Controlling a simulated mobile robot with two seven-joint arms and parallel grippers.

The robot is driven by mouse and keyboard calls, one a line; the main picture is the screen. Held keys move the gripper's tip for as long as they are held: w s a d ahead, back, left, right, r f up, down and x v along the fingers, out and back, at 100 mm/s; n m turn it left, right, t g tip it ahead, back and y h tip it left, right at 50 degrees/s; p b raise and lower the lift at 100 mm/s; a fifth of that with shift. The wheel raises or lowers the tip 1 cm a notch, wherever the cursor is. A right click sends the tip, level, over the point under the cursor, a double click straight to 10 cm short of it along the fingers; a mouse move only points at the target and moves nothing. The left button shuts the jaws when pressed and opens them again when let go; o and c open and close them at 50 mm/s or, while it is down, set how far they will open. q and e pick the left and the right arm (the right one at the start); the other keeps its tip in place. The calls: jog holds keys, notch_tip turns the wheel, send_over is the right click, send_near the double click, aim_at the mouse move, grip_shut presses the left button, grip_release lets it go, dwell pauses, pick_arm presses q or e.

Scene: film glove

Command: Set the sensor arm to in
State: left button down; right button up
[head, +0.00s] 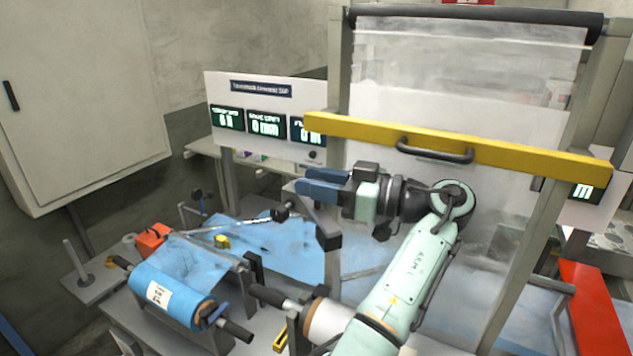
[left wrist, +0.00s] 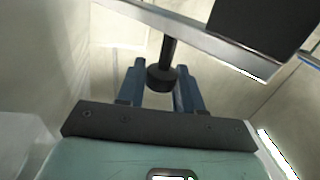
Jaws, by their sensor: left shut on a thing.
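My left gripper (head: 320,188) has blue fingers and is at the middle of the head view, in front of the yellow bar. It is shut on a black knob on a short dark rod; the knob (left wrist: 161,78) shows between the blue fingers in the left wrist view. In the head view a dark round end (head: 280,213) shows just below the fingertips, beside a grey upright. I take the knob to be the sensor arm's handle, but its in or out setting cannot be read. My right gripper is not in view.
A yellow bar (head: 470,145) with a black handle crosses a clear guard behind my arm. A panel with green displays (head: 265,125) stands behind. A blue film roll (head: 175,292) is at lower left; another roll (head: 325,320) lies under my arm. A red panel (head: 595,305) is at right.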

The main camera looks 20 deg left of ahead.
pick_arm(q)
jog(key=shift+w+f, duration=0.1)
jog(key=shift+f, duration=0.05)
jog(key=c, duration=0.8)
grip_release()
jog(key=shift+d, duration=0.1)
jog(key=shift+c, duration=0.2)
